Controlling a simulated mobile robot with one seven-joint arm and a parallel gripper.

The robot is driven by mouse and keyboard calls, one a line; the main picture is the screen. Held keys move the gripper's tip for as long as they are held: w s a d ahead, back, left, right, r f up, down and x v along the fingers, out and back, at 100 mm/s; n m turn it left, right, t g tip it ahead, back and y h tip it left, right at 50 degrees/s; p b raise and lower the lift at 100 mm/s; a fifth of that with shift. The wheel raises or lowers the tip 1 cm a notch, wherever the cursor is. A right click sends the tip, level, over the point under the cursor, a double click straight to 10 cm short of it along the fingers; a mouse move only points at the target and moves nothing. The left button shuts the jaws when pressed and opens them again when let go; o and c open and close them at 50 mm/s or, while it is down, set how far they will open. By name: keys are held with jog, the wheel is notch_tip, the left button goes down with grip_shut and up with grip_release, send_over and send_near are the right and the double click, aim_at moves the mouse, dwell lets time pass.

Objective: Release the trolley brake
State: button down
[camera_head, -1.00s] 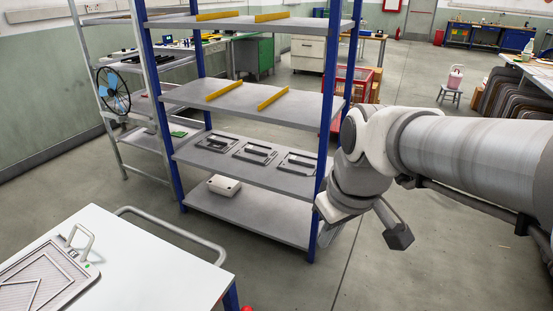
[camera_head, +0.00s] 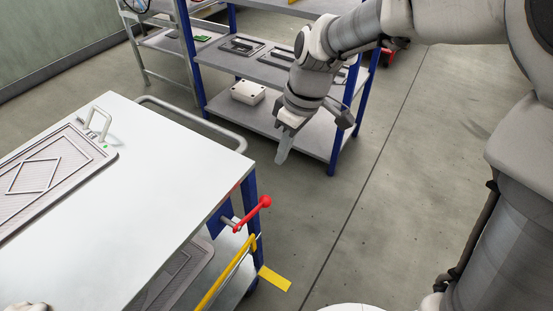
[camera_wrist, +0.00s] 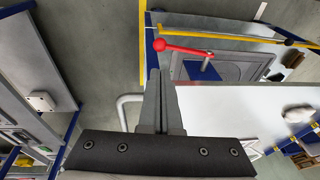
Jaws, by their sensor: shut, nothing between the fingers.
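The trolley (camera_head: 165,195) has a white top, blue legs and a tubular rail, and stands at the left in the head view. A red lever with a ball end (camera_head: 255,212) sticks out near its right corner, just below the top. In the wrist view the lever (camera_wrist: 185,49) shows beyond the fingertips, with its ball at the left end. My gripper (camera_head: 284,150) is shut and empty, pointing down. It is apart from the lever, which lies lower in the head view. The fingers (camera_wrist: 158,78) also show in the wrist view.
A yellow bar (camera_head: 228,272) and a yellow flat plate (camera_head: 274,279) are low at the trolley's near side. A ribbed panel with a handle (camera_head: 60,165) lies on top. A blue-post shelf rack (camera_head: 215,106) stands behind. Floor at the right is clear.

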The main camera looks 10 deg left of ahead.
aim_at(269, 199)
jog(key=b+x, duration=0.5)
jog(key=x, duration=0.9)
jog(key=shift+d+f+g+y, duration=0.1)
jog(key=shift+f+g+y, duration=0.4)
jog(key=shift+f+g, duration=0.75)
jog(key=s+a+f+m+g+y, duration=0.1)
jog(key=s+a+f+g+y, duration=0.2)
jog(key=s+f+g, duration=0.3)
jog(key=shift+s+f+m+g+y+b, duration=0.4)
jog(key=shift+f+g+y, duration=0.5)
jog(key=shift+f+g, duration=0.85)
jog(key=shift+s, duration=0.1)
